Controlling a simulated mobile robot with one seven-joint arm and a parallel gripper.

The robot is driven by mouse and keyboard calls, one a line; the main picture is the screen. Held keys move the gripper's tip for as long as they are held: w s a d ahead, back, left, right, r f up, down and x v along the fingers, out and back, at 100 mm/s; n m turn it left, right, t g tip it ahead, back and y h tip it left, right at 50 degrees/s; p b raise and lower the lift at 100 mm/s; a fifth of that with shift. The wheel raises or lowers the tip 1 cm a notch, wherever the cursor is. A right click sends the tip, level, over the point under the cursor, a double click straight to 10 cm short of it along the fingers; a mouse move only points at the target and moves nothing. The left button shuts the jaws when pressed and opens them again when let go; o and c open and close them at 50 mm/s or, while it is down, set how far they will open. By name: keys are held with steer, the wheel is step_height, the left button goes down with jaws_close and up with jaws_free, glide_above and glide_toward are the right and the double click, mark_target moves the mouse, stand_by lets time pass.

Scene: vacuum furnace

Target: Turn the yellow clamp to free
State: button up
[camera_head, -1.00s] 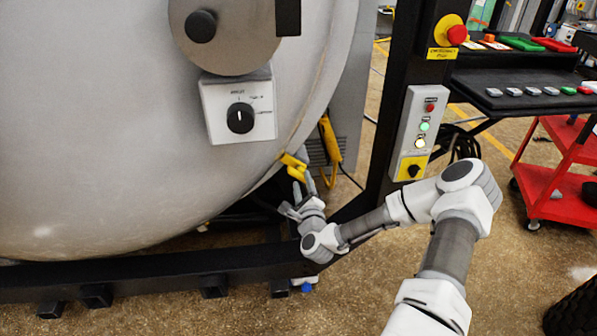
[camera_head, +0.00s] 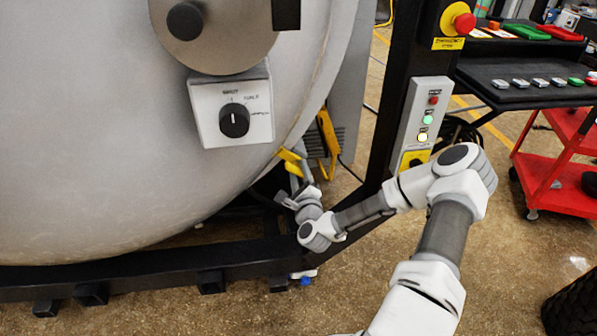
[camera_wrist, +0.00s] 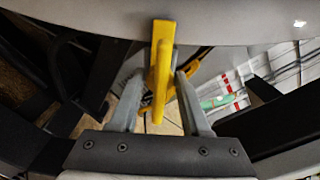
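The yellow clamp (camera_head: 291,161) sits at the lower right rim of the big grey furnace door. In the wrist view, the yellow clamp (camera_wrist: 161,62) stands upright in the middle, its top against the grey door. My gripper (camera_wrist: 157,88) is open, one finger on each side of the clamp's lower part, with gaps visible beside it. In the head view my gripper (camera_head: 296,197) is just below the clamp. Its fingertips are small there, and contact cannot be made out.
A white switch box with a black knob (camera_head: 234,120) is on the grey door (camera_head: 90,140). A black frame post holds a button panel (camera_head: 424,118) on the right. A black frame beam (camera_head: 150,268) runs below the door. A red cart (camera_head: 552,165) stands farther right.

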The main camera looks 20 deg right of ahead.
jaws_close()
steer(key=shift+n, duration=0.4)
steer(key=n, duration=0.3)
steer(key=shift+w, duration=0.1)
steer(key=n, duration=0.5)
steer(key=shift+b, duration=0.3)
steer(key=n+b, duration=0.1)
steer(key=n, duration=0.4)
steer(key=shift+f+b, duration=0.1)
steer(key=shift+b, duration=0.25)
steer(key=shift+n+b, duration=1.05)
steer(key=shift+n, duration=0.95)
